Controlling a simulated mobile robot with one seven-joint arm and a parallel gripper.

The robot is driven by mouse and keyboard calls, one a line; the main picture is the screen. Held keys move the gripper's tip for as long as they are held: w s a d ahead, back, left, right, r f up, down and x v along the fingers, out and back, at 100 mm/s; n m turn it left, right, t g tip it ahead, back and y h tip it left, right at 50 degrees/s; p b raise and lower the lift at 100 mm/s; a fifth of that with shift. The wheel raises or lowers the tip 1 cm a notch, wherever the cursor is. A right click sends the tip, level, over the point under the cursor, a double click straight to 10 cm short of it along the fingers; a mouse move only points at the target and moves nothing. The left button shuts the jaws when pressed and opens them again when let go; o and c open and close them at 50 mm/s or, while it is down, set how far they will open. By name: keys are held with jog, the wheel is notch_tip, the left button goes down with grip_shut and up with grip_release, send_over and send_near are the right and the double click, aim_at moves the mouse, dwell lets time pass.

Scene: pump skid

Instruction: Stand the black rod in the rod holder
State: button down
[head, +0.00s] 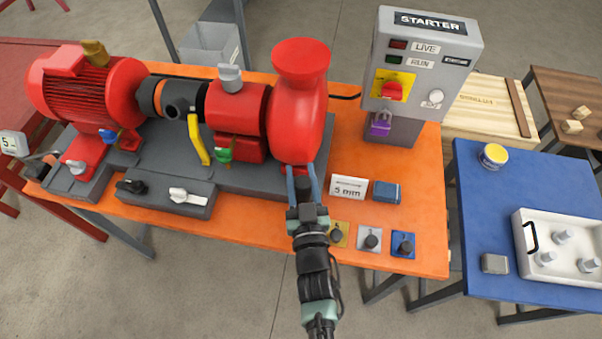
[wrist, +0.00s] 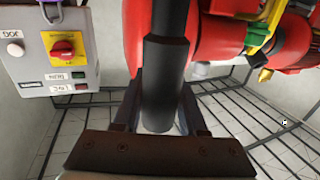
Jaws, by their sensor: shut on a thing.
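My gripper (head: 302,168) is in front of the red pump casing (head: 298,110), above the orange bench. Its two fingers stand on either side of a dark upright cylinder, which I take as the black rod (wrist: 167,55). In the wrist view my gripper (wrist: 160,85) is shut on it. The rod shows a black upper length with a step and a greyer lower length between the fingers. In the head view the rod is mostly hidden by the gripper. I cannot make out for certain which thing is the rod holder.
A 5 mm sign (head: 348,188), a blue block (head: 386,192) and yellow, white (head: 370,239) and blue plates with black knobs lie close right of my gripper. The starter box (head: 420,70) stands behind. A blue table (head: 470,215) holds a white tray (head: 527,262).

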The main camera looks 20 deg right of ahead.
jog(key=shift+c, duration=1.9)
grip_release()
jog(key=shift+f, duration=0.1)
jog(key=shift+s+a, duration=0.2)
jog(key=shift+s, duration=0.35)
jog(key=b+v, duration=0.3)
jog(key=v, duration=0.8)
jog(key=shift+s, duration=0.4)
jog(key=shift+a, duration=0.1)
